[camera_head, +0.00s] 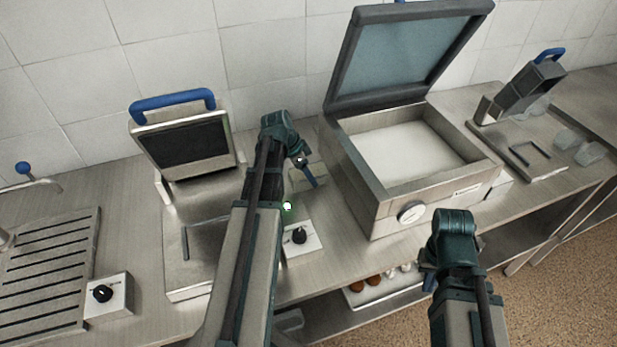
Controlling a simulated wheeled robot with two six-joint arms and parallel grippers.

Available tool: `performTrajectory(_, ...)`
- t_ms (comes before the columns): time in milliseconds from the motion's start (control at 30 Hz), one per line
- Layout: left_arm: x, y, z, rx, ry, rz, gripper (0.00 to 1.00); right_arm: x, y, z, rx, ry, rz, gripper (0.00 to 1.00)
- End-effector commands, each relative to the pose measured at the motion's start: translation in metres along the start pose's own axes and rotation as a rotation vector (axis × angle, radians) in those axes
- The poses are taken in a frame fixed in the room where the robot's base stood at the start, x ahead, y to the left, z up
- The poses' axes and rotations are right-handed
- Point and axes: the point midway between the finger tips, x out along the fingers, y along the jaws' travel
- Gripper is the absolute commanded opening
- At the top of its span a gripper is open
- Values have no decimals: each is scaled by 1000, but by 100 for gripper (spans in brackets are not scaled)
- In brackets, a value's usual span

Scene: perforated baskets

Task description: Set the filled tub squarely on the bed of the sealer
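Two machines have a raised head with a blue handle and a thin frame on a flat bed. One (190,145) is at the left, with its bed partly behind my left arm; the other (522,92) is at the far right. I cannot tell which is the sealer. A small pale tub-like shape (316,170) is by my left gripper (306,172), mostly hidden; its contents do not show. Clear tubs (590,152) stand beside the far-right machine. My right gripper (430,278) is in front of the counter edge, its fingers mostly hidden by its wrist. Neither gripper's opening can be judged.
A control box with a black knob (300,238) is at the counter front. A slatted drainer (45,275) is at left. A lower shelf tray (385,292) holds several round items.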

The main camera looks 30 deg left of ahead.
Motion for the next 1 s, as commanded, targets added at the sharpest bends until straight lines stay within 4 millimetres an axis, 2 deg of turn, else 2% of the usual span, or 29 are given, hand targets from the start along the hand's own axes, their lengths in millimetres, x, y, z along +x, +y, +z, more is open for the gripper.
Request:
performTrajectory(33,0,0,0,0,0,0,64,0,0,0,0,0,0,0)
performTrajectory(300,0,0,0,0,0,0,15,0,0,0,0,0,0,0)
performTrajectory(400,0,0,0,0,0,0,0,0,0,0,0,0,0,0)
performTrajectory(767,-6,0,-3,0,0,0,0,-6,1,0,0,0,0,0)
performTrajectory(1000,-29,0,-12,0,0,0,0,-31,3,2,0,0,0,0)
